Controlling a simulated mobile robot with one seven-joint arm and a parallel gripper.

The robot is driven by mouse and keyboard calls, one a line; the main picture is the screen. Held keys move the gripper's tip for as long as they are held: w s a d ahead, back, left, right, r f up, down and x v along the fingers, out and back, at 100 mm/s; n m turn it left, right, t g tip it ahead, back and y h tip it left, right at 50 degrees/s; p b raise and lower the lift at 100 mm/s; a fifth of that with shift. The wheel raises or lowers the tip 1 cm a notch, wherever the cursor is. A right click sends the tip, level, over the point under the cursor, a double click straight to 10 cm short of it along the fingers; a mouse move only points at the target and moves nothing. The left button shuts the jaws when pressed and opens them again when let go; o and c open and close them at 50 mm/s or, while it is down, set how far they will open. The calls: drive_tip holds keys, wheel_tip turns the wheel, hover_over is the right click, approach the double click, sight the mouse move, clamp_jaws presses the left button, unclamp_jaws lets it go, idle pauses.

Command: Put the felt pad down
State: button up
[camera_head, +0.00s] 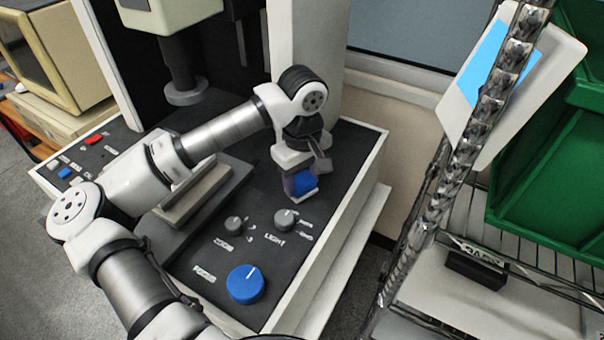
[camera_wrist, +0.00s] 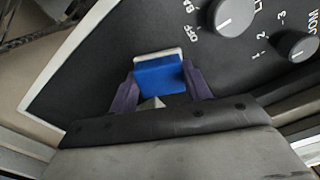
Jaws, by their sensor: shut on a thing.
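The felt pad (camera_head: 305,183) is a small blue block, with a pale strip along its far edge in the wrist view (camera_wrist: 160,76). My gripper (camera_head: 301,187) is shut on it, with a purple finger on each side of the pad in the wrist view (camera_wrist: 160,88). The pad is over the black top of the machine console (camera_head: 330,165), near its right edge and behind the LIGHT knob. I cannot tell whether it touches the surface.
The grey LIGHT knob (camera_head: 287,219), grey ZOOM knob (camera_head: 234,225) and large blue knob (camera_head: 245,284) stand in front. A raised grey stage (camera_head: 195,195) lies left. A wire rack (camera_head: 480,262) with a green bin (camera_head: 550,180) stands right. Bare console surface surrounds the pad.

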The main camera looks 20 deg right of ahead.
sight(302, 181)
drive_tip(key=shift+f+b, duration=0.2)
drive_tip(key=shift+b, duration=0.1)
drive_tip(key=o, duration=0.9)
drive_tip(key=shift+r, duration=0.2)
drive_tip(key=shift+r+p, duration=0.2)
drive_tip(key=shift+p, duration=0.1)
wheel_tip(302, 181, up, 12)
drive_tip(key=shift+f+b, duration=0.15)
drive_tip(key=shift+b, duration=1.05)
